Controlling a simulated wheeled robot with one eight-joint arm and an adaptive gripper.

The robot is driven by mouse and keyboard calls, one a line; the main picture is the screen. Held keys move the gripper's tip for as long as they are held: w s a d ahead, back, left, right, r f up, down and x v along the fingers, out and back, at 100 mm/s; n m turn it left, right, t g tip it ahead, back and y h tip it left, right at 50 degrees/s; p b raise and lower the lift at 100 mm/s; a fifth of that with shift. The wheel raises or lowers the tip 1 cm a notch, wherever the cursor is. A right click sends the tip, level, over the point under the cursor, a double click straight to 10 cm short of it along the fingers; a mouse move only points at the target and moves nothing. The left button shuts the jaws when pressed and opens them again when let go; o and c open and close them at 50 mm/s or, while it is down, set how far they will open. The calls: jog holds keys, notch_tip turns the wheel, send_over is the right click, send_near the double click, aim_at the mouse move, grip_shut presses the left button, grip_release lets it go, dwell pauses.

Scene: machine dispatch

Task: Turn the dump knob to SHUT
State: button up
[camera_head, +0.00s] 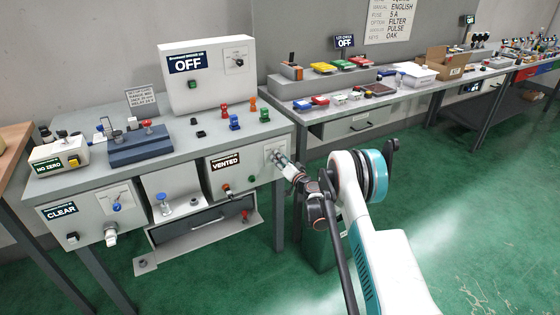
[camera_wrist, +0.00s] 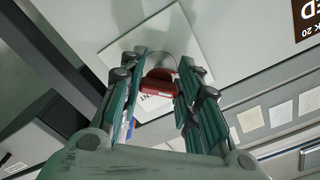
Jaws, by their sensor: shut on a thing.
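The dump knob (camera_wrist: 158,84) shows in the wrist view as a red handle on a round grey base, mounted on a white square plate (camera_wrist: 125,38). My gripper (camera_wrist: 160,92) has its teal fingers on both sides of the red handle and is shut on it. A partly covered label below the handle shows letters ending in "NT". In the head view my gripper (camera_head: 282,160) reaches the right end of a grey box front (camera_head: 212,185), and it hides most of the knob. The display (camera_head: 225,161) on that box reads VENTED.
Left along the bench are a CLEAR panel (camera_head: 60,209) with a blue knob (camera_head: 117,207), and a NO ZERO box (camera_head: 58,160). An upright box (camera_head: 208,75) reads OFF. Small coloured pieces stand on the bench top. Green floor is open to the right.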

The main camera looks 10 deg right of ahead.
jog(key=o, duration=1.1)
jog(key=v, duration=1.2)
